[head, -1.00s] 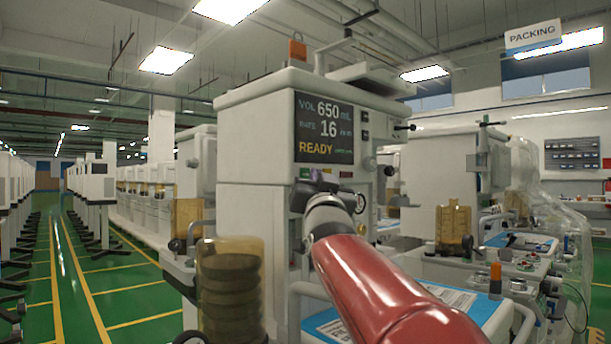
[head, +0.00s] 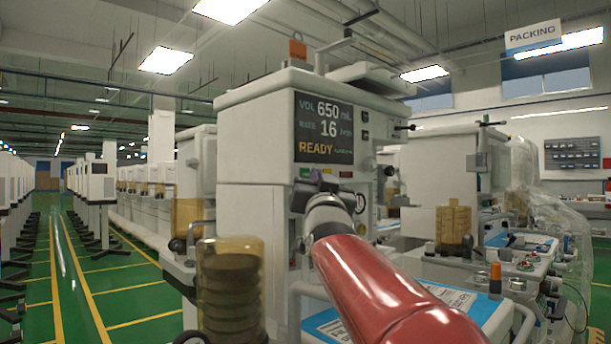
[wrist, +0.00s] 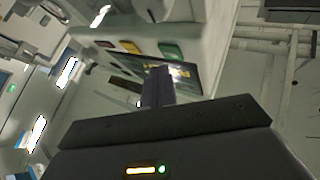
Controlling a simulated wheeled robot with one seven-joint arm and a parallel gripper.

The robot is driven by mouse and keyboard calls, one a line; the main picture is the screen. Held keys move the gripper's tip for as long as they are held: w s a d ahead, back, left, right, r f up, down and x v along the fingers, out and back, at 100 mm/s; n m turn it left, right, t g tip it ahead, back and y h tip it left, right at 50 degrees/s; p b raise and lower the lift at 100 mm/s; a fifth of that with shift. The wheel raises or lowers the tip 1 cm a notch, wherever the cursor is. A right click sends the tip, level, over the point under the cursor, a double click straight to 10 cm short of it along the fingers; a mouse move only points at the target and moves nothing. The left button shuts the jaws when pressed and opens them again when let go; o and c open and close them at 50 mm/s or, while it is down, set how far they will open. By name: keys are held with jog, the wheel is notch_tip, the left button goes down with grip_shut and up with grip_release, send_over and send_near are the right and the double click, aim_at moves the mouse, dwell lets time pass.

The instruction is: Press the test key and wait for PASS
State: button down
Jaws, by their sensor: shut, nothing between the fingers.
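The anaesthesia cart (head: 250,130) stands in front of me, with a dark screen (head: 323,128) reading VOL 650 mL, RATE 16 and READY. Small green (head: 304,173) and red (head: 346,174) keys sit in a row under the screen. In the wrist view the row shows as a green key (wrist: 170,52), a yellow key (wrist: 130,46) and a red key (wrist: 104,43). My gripper (wrist: 158,72) is shut and empty, its fingertips close to the panel near the green key. I cannot tell whether they touch it. In the head view my wrist hides part of the panel below the keys.
An amber bellows canister (head: 230,285) stands at the cart's front left. A blue-edged worktop (head: 480,305) with a sheet lies to the right below my arm. More carts (head: 470,180) stand behind. The green floor (head: 120,290) at left is open.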

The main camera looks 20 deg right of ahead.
jog(key=shift+w, duration=0.1)
jog(key=shift+w+a, duration=0.15)
jog(key=shift+w, duration=0.15)
jog(key=shift+w+a, duration=0.2)
jog(key=shift+w, duration=0.25)
dwell(0.9)
jog(key=shift+s, duration=0.1)
jog(key=shift+s+d+b, duration=0.3)
jog(key=shift+s+b, duration=0.35)
jog(key=shift+s, duration=0.05)
jog(key=shift+s, duration=0.1)
